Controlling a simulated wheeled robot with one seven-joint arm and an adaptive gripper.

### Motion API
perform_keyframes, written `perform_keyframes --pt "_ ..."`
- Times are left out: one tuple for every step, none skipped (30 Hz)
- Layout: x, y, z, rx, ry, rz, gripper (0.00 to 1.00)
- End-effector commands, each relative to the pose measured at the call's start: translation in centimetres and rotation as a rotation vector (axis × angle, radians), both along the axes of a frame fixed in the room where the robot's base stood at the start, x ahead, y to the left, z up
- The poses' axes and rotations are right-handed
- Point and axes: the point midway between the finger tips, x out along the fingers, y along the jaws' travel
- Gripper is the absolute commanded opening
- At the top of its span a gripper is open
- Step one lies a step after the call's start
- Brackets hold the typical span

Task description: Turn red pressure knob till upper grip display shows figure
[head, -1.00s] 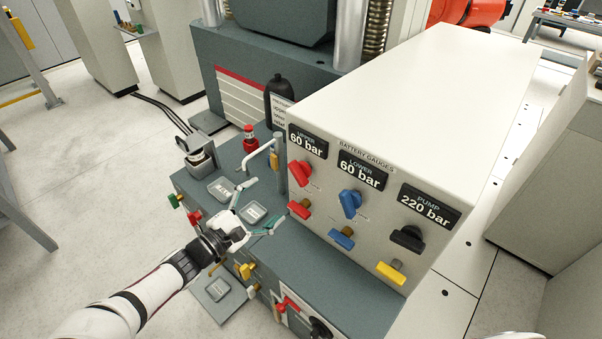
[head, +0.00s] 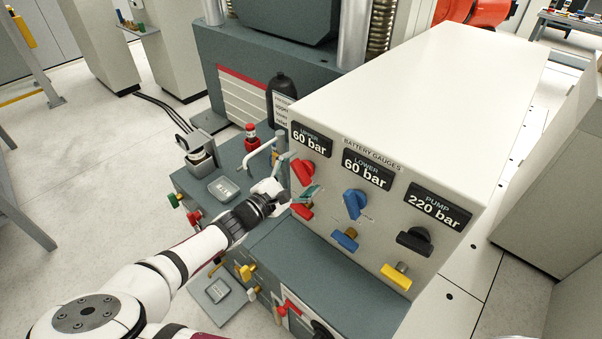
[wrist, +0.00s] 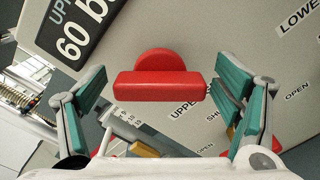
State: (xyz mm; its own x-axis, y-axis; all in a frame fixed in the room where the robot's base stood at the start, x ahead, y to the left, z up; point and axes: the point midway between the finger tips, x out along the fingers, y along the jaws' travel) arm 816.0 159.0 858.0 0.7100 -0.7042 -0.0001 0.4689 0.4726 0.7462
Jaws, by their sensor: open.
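The red pressure knob (head: 302,172) is on the front panel under the upper display (head: 311,140), which reads 60 bar. In the wrist view the red knob (wrist: 160,80) sits between the two teal-padded fingers, its bar running across from one finger toward the other. My gripper (head: 298,178) is open in front of the panel at this knob. Part of the upper display (wrist: 72,32) shows at top left.
A red-handled valve (head: 302,211) is just below the knob. Blue (head: 353,204) and black (head: 413,240) knobs are to the right, with displays of 60 bar and 220 bar above. A bent grey pipe (head: 262,150) stands left of the panel.

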Motion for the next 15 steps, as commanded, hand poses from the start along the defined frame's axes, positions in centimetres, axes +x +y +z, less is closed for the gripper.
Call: perform_keyframes --pt "-0.01 -0.01 0.01 0.0 0.0 0.0 0.83" --pt "-0.01 -0.01 0.01 0.0 0.0 0.0 0.83" --pt "-0.02 0.0 0.01 0.0 0.0 0.0 0.83" --pt "-0.02 0.0 0.01 0.0 0.0 0.0 0.83" --pt "-0.02 0.0 0.01 0.0 0.0 0.0 0.77" --pt "-0.02 0.0 0.01 0.0 0.0 0.0 0.67" --pt "-0.02 0.0 0.01 0.0 0.0 0.0 0.61" --pt "-0.03 0.0 0.01 0.0 0.0 0.0 0.54" --pt "-0.03 0.0 0.01 0.0 0.0 0.0 0.45" --pt "-0.04 0.01 0.01 0.0 0.0 0.0 0.38" --pt "-0.04 0.01 0.01 0.0 0.0 0.0 0.35" --pt "-0.03 0.01 0.0 0.0 0.0 0.0 0.35" --pt "-0.03 0.0 -0.01 0.0 0.0 0.0 0.35" --pt "-0.04 0.0 0.0 0.0 0.0 0.0 0.35" --pt "-0.03 -0.01 0.0 0.0 0.001 -0.001 0.35"
